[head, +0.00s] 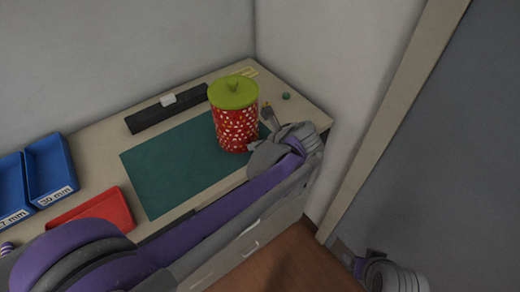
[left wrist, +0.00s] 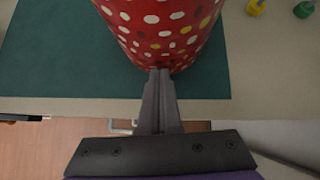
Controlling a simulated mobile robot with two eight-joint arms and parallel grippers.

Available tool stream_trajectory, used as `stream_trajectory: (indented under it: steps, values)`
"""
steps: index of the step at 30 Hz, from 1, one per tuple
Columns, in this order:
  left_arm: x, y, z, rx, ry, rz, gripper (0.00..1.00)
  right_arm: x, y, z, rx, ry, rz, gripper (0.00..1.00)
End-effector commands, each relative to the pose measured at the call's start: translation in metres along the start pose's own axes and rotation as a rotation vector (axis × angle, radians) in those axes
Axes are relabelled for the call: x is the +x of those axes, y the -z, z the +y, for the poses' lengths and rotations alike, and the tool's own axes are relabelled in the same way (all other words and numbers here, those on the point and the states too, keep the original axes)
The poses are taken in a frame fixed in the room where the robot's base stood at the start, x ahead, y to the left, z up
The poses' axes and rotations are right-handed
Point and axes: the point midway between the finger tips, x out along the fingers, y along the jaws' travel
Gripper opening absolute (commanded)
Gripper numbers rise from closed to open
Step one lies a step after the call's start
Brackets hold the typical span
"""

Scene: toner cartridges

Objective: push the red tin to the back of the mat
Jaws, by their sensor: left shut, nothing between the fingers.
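The red tin (head: 236,128) has white and coloured dots and a yellow-green lid. It stands upright on the right part of the dark green mat (head: 165,175). My left gripper (head: 251,146) is low beside the tin's right front side. In the left wrist view, its shut fingers (left wrist: 160,72) point at the base of the tin (left wrist: 160,25), with no clear gap between them. The mat (left wrist: 40,65) spreads to both sides there. What seems to be my right gripper (head: 348,258) hangs low at the bottom right, and its fingers are unclear.
A black bar (head: 165,112) with a white piece lies behind the mat. Blue bins (head: 50,170) and a red tray (head: 95,215) stand to the left. Small green (head: 286,96) and yellow items lie to the right and behind the tin. Walls close the back and right.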

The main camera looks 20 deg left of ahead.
Motion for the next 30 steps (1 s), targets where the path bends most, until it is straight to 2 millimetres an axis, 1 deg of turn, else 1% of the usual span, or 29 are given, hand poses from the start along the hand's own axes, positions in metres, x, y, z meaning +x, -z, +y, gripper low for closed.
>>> stream_trajectory:
  steps: [1,6,9,12,24,30]
  values:
    - [0.011,-0.011,0.001,-0.005,-0.006,-0.002,0.0,0.001,-0.001,0.0,0.0,0.0,0.0,0.66]
    - [0.043,-0.043,0.002,-0.005,-0.005,-0.002,0.0,0.002,-0.002,0.0,0.0,0.0,-0.001,0.66]
    - [0.056,-0.056,0.001,-0.003,-0.004,-0.002,0.0,0.003,-0.002,0.0,0.0,0.0,-0.002,0.66]
    - [0.063,-0.063,0.001,-0.001,-0.002,-0.002,0.0,0.003,-0.002,0.0,0.0,0.0,-0.002,0.66]
    - [0.064,-0.064,0.001,0.0,-0.001,-0.002,0.0,0.003,-0.002,0.0,0.0,0.0,-0.002,0.66]
    - [0.06,-0.06,-0.001,0.0,0.0,-0.001,0.0,0.003,-0.003,0.0,0.0,0.0,-0.002,0.66]
